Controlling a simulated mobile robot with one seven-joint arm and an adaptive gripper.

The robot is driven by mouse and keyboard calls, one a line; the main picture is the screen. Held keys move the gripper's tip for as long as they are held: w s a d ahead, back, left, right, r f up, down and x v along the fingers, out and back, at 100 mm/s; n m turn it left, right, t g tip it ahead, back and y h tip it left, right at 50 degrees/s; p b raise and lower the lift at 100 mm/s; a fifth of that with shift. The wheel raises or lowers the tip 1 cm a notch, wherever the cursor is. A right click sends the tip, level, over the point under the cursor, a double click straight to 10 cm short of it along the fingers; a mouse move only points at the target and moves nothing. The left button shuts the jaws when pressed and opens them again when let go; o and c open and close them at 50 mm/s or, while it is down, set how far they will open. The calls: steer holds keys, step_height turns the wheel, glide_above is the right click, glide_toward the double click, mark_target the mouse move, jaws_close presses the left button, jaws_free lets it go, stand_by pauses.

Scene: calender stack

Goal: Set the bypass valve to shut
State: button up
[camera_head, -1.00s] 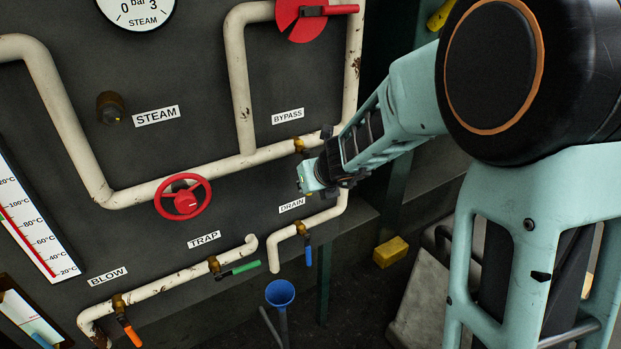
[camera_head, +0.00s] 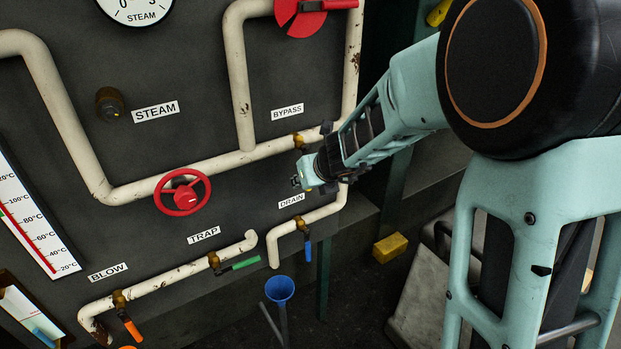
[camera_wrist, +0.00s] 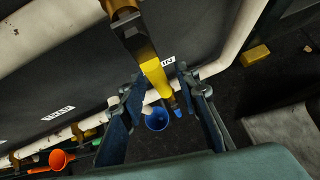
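The bypass valve is a brass body (camera_head: 298,141) on the cream pipe below the BYPASS label (camera_head: 287,112). In the wrist view its brass body (camera_wrist: 124,22) is at the top, and its yellow lever (camera_wrist: 156,75) points down the picture, away from the pipe. My gripper (camera_head: 306,171) is at the panel just below the valve, hiding most of the lever in the head view. In the wrist view my gripper's (camera_wrist: 163,92) two fingers are apart, one on each side of the lever's lower end. I see a gap on both sides, so the lever is not gripped.
The drain valve's blue lever (camera_head: 308,250) hangs close below my gripper, with a blue funnel (camera_head: 280,290) under it. A red handwheel (camera_head: 183,192) and the trap valve's green lever (camera_head: 246,264) are to the left. A yellow block (camera_head: 390,248) lies to the right.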

steer(key=v, duration=0.7)
steer(key=shift+s, duration=0.2)
steer(key=shift+r, duration=0.1)
stand_by(0.4)
